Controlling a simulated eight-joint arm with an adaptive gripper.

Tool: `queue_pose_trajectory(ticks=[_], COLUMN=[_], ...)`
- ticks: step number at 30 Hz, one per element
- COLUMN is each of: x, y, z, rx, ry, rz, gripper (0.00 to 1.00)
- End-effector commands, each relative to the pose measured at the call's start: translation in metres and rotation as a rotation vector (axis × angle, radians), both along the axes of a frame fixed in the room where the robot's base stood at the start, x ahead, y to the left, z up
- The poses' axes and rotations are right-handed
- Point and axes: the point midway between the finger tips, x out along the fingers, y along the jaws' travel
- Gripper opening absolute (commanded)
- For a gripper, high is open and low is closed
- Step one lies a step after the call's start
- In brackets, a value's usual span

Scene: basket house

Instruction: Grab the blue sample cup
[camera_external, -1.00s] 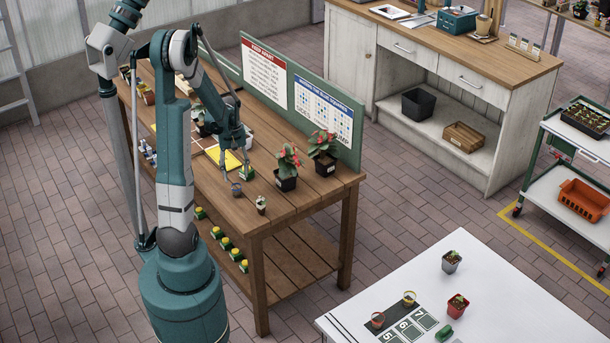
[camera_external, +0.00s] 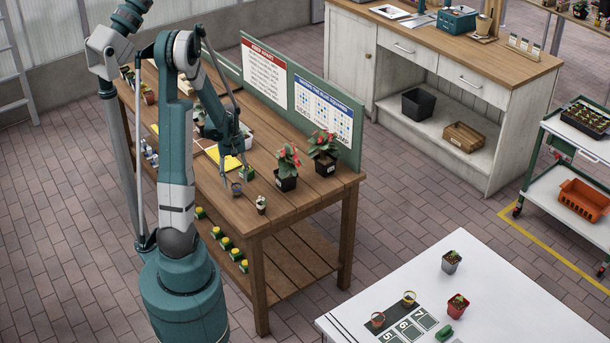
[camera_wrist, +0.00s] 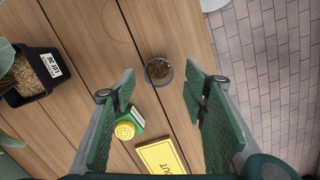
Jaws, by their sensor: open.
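The blue sample cup (camera_external: 237,188) stands upright on the wooden bench near its front edge. In the wrist view the blue-rimmed cup (camera_wrist: 158,71) shows dark soil inside and sits between the open finger ends. My gripper (camera_external: 234,173) is open and empty, with its fingers pointing down above and behind the cup. In the wrist view its green pads (camera_wrist: 160,85) are wide apart, with the cup in the gap and touching neither pad visibly. How high the fingertips are above the bench is hard to tell.
A green box with a yellow top (camera_wrist: 126,129) lies close to the left finger. A yellow card (camera_wrist: 162,156) is on the bench. A black plant pot (camera_wrist: 36,75) is farther left. A small pale pot (camera_external: 261,204) stands right of the cup. The green board (camera_external: 300,95) backs the bench.

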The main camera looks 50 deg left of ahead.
Motion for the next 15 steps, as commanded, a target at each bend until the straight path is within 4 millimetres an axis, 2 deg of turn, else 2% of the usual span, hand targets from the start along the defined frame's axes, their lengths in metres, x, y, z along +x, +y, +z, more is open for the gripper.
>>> queue_pose_trajectory(ticks=[10, 15], x=[0.000, 0.000], y=[0.000, -0.002], z=[-0.001, -0.011], rx=[0.000, 0.000], ry=[0.000, 0.000], rz=[0.000, 0.000], gripper=[0.44, 0.44])
